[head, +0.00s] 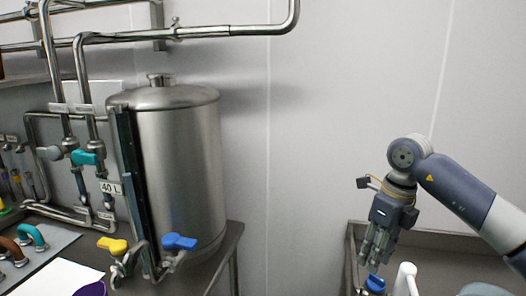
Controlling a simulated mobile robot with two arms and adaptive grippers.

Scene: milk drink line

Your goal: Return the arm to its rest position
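My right arm comes in from the right, and its gripper (375,258) hangs with the fingers pointing down. The fingertips are just above a blue cap or knob (375,284) near the bottom edge. Whether they touch it I cannot tell. The fingers look close together, and I cannot make out whether they are open or shut. Nothing shows clearly between them. My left gripper is not in view.
A white curved piece (405,278) stands right beside the blue cap. A metal basin edge (440,238) runs behind the gripper. A steel tank (180,165) with yellow (112,245) and blue (179,242) valve handles stands at left. The wall area between is clear.

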